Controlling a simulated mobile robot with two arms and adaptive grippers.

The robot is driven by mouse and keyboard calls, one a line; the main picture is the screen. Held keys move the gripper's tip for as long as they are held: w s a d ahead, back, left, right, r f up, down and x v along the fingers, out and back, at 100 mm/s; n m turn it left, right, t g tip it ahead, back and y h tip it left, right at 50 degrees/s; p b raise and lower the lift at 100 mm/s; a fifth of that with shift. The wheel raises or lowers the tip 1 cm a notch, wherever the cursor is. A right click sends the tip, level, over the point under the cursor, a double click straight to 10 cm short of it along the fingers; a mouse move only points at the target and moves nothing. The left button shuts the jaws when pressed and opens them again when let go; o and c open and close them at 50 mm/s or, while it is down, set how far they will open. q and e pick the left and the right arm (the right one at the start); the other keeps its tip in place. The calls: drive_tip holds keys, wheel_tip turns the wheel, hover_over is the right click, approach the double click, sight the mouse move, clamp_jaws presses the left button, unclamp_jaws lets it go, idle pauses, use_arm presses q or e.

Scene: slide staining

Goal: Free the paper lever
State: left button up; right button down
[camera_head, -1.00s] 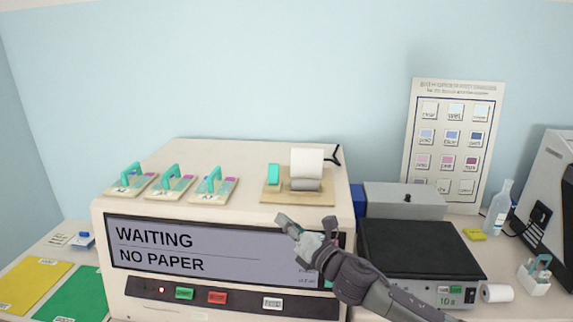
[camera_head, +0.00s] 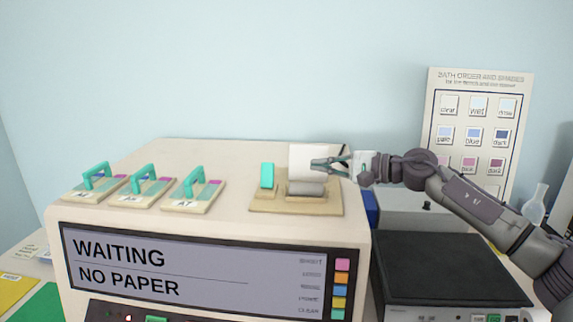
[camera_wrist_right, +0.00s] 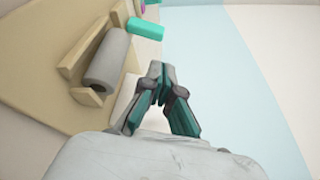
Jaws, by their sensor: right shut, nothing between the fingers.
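The paper unit sits on top of the big machine, on a tan base (camera_head: 262,206). A white paper roll (camera_head: 306,155) shows above a grey roller (camera_head: 306,188), with a teal block (camera_head: 267,176) to their left. The black lever seen earlier at the roll's right is mostly hidden behind my gripper. My right gripper (camera_head: 316,165) is shut and empty, its fingertips overlapping the right part of the white roll; I cannot tell if they touch. In the right wrist view its fingertips (camera_wrist_right: 160,70) are beside the grey roller (camera_wrist_right: 107,57) and teal block (camera_wrist_right: 146,28). My left gripper is out of view.
The machine's display (camera_head: 190,265) reads WAITING, NO PAPER. Several slide carriers with teal handles (camera_head: 195,188) stand left of the paper unit. A black-topped device (camera_head: 440,265) is at the lower right, and a wall chart (camera_head: 480,90) hangs behind it.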

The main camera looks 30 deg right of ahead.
sight(268, 175)
drive_tip(key=shift+w+p, duration=0.3)
drive_tip(key=shift+w, duration=0.05)
drive_tip(key=p+x, duration=0.4)
drive_tip(key=x, duration=0.1)
drive_tip(key=shift+w+r, duration=0.15)
drive_tip(key=shift+w, duration=0.05)
drive_tip(key=x, duration=0.1)
drive_tip(key=p+x, duration=0.2)
drive_tip(key=shift+w+a+f, duration=0.1)
drive_tip(key=shift+w+f, duration=0.2)
drive_tip(key=shift+f, duration=0.05)
drive_tip(key=shift+w+a+f+p, duration=0.15)
drive_tip(key=shift+w+f+p, duration=0.05)
drive_tip(key=shift+w+p, duration=0.15)
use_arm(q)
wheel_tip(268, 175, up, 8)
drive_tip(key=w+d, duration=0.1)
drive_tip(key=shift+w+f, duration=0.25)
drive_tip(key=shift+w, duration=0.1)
use_arm(e)
drive_tip(key=shift+s, duration=0.1)
